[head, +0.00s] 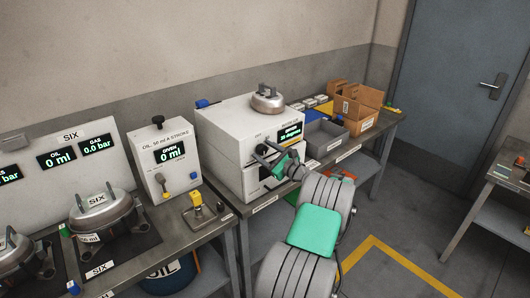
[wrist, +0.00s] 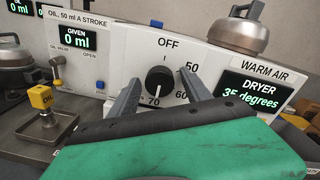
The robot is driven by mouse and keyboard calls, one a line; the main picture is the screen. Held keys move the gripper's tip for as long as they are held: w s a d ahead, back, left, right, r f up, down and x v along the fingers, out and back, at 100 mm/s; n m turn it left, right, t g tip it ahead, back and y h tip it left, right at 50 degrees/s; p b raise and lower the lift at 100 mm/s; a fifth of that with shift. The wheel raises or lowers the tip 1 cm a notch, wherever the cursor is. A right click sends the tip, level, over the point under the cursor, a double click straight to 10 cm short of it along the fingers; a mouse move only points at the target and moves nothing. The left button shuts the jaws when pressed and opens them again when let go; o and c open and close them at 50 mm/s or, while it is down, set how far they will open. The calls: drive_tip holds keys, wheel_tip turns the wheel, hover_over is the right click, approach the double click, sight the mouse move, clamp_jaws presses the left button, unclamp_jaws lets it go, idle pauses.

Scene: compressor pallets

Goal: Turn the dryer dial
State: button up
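The dryer (head: 240,150) is a white box on the bench in the middle of the head view. In the wrist view its black round dial (wrist: 159,80) sits on the white panel, with OFF above, 50 at the right, 60 at the lower right and 70 at the lower left. The dryer display (wrist: 248,92) reads 35 degrees. My gripper (wrist: 158,88) is open, with one finger on each side of the dial and a visible gap to it. In the head view my gripper (head: 270,160) is at the dryer's front and hides the dial.
A metal compressor (head: 268,98) stands on the dryer. The oil unit (head: 160,160) and a yellow-topped oil fitting (head: 197,200) are to the left. A grey bin (head: 325,138) and cardboard box (head: 358,110) are to the right. Open floor lies at the right.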

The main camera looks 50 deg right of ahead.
drive_tip(key=s+a+b, duration=0.1)
drive_tip(key=s+b, duration=0.1)
drive_tip(key=s, duration=0.5)
drive_tip(key=shift+s+a, duration=0.25)
drive_tip(key=shift+s, duration=0.05)
